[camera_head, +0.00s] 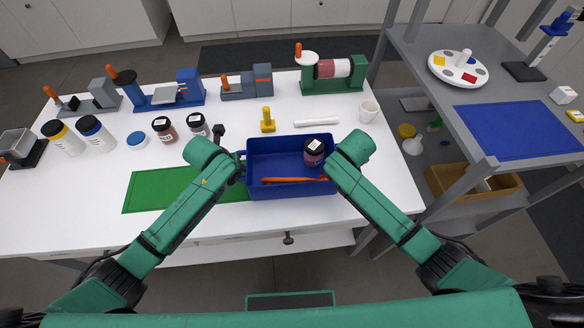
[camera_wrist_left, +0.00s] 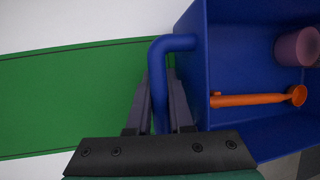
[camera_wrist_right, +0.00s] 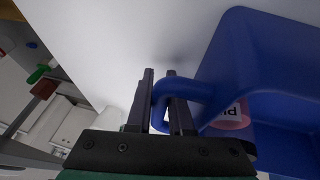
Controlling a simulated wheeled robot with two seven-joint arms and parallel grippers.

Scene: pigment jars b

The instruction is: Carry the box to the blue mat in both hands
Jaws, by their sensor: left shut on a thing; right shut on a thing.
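The blue box (camera_head: 260,190) is on or just above the white table's front middle, at the right end of the green mat; I cannot tell if it touches the table. It holds a dark-lidded jar (camera_head: 314,152) and an orange scoop (camera_head: 295,180). My left gripper (camera_wrist_left: 160,100) is shut on the box's left handle (camera_wrist_left: 172,44). My right gripper (camera_wrist_right: 160,100) is shut on the right handle (camera_wrist_right: 185,88). In the head view my arms hide both handles in part. The blue mat (camera_head: 520,130) lies on the grey shelf unit at the right.
The green mat (camera_head: 150,190) lies on the white table (camera_head: 60,210). A round palette (camera_head: 458,72) stands behind the blue mat. A gap separates table and shelf.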

